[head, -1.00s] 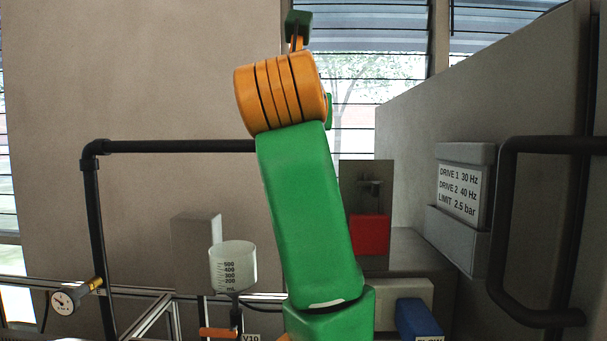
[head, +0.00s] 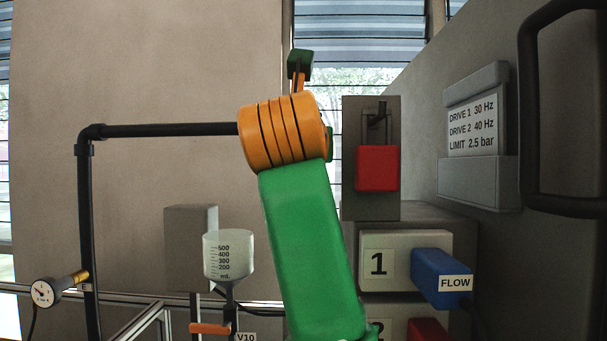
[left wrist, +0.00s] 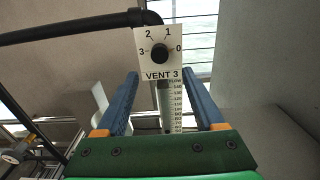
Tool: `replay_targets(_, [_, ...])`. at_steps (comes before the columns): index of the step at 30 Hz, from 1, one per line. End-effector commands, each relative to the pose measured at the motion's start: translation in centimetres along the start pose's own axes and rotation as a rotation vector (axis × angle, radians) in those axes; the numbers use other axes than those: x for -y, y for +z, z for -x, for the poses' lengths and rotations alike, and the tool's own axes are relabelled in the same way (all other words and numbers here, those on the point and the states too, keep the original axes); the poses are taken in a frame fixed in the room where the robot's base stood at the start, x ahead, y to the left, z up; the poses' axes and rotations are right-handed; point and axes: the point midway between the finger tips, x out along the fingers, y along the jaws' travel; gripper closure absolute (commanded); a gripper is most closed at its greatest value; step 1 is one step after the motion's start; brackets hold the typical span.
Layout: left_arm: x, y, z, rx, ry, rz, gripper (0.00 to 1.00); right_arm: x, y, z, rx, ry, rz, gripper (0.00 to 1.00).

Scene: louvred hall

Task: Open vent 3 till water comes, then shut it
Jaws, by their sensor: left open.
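The vent 3 knob (left wrist: 160,53) is a black round knob on a white plate marked 0, 1, 2 and 3, in the left wrist view. I cannot tell which mark it points to. My left gripper (left wrist: 161,78) is open, its two blue fingers pointing towards the plate with the knob above and between the fingertips; nothing is held. In the head view my arm hides the vent. My right gripper is not in view.
A dark pipe (head: 165,131) runs to the left with a gauge (head: 45,292) below. A graduated cup (head: 228,258) stands above an orange handle (head: 210,328). At right are a red block (head: 377,168), a blue FLOW plug (head: 440,276) and a drive sign (head: 472,127).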

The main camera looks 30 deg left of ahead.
Motion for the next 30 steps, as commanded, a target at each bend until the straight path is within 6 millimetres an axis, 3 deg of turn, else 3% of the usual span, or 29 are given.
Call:
replay_targets(5, [-0.1,0.3,-1.4,-0.003,0.002,-0.002,0.30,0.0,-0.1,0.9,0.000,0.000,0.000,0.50])
replay_targets(22, [0.0,0.6,-9.4,-0.003,0.001,-0.001,0.30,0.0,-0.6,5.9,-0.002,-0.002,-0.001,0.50])
replay_targets(24, [0.0,0.1,-9.2,0.000,0.000,0.001,0.30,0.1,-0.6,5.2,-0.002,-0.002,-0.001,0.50])
replay_targets(30, [0.0,0.2,-10.0,0.000,0.000,0.000,0.30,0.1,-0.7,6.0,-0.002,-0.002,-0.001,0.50])
